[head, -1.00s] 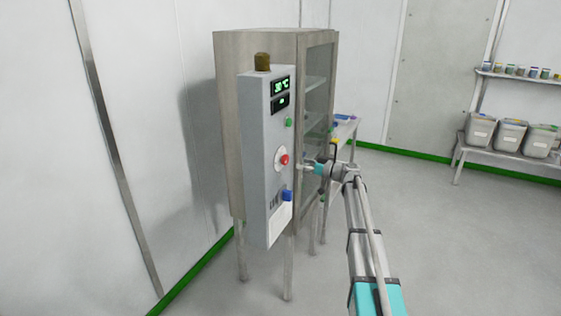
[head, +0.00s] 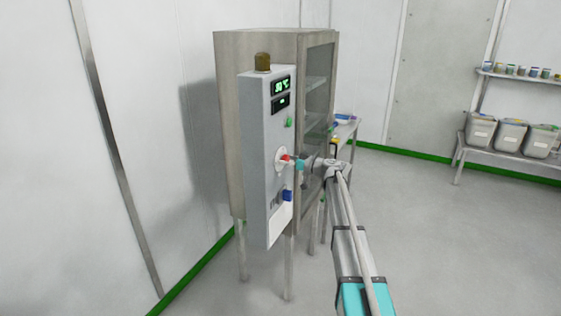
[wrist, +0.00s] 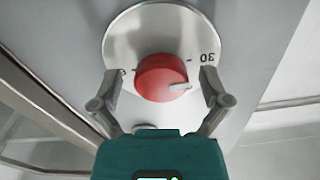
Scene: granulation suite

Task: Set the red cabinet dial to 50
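The red dial (wrist: 160,78) sits on a round pale scale plate (wrist: 122,38) in the wrist view. A pale pointer mark on the knob points to the lower right, and an upside-down "30" shows at the plate's right. My gripper (wrist: 158,82) is open, with one finger on each side of the knob and a visible gap to it. In the head view, the red dial (head: 284,158) is on the front of the grey control box (head: 256,130). My gripper (head: 295,162) is right in front of it and partly hides it.
The box is on a steel cabinet (head: 229,110) with a glass door. Green digital displays (head: 281,86), a green button (head: 289,122) and a blue switch (head: 287,195) are near the dial.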

